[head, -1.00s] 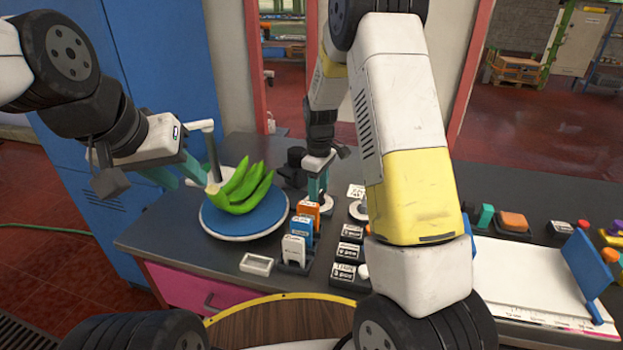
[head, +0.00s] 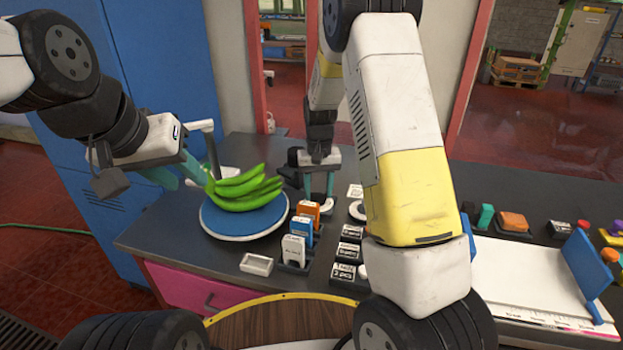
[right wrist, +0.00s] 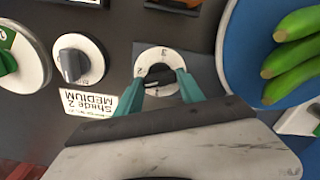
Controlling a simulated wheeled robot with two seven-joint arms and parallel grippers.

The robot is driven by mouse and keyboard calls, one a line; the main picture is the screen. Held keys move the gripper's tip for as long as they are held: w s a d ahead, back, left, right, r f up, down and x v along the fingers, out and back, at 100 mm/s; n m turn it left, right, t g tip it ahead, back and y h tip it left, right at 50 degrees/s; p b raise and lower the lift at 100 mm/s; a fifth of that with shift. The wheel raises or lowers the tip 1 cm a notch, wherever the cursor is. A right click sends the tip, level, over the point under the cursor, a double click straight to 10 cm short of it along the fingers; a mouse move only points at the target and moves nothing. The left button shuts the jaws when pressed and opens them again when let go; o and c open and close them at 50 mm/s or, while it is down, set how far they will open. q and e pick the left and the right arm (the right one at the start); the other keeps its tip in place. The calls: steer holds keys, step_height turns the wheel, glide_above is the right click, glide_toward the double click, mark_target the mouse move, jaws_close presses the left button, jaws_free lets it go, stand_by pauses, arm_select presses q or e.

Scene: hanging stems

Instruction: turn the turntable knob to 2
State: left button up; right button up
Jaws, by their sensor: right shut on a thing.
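The turntable (head: 235,224) is a round blue disc with a white rim, and a bunch of green bananas (head: 250,186) lies on it. The turntable knob (right wrist: 159,76) is black on a white numbered dial (right wrist: 147,58); which number it points at is unclear. My right gripper (right wrist: 158,88) has its teal fingers on either side of the knob, shut on it. It also shows in the head view (head: 320,200), where it hides most of the knob. My left gripper (head: 187,177) has its fingers apart, close to the bananas' stem end.
A grey knob (right wrist: 72,60) on another white dial sits beside it, above a "Shade 2 MEDIUM" label (right wrist: 92,116). Orange, blue and white tags (head: 302,230) stand in front of the right gripper. A small white tray (head: 257,264) lies near the table's front edge.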

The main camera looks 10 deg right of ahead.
mark_target(318, 194)
steer(key=shift+m, duration=2.2)
steer(key=o, duration=1.4)
steer(key=shift+c, duration=0.2)
step_height(318, 194, up, 7)
steer(key=shift+r, duration=0.45)
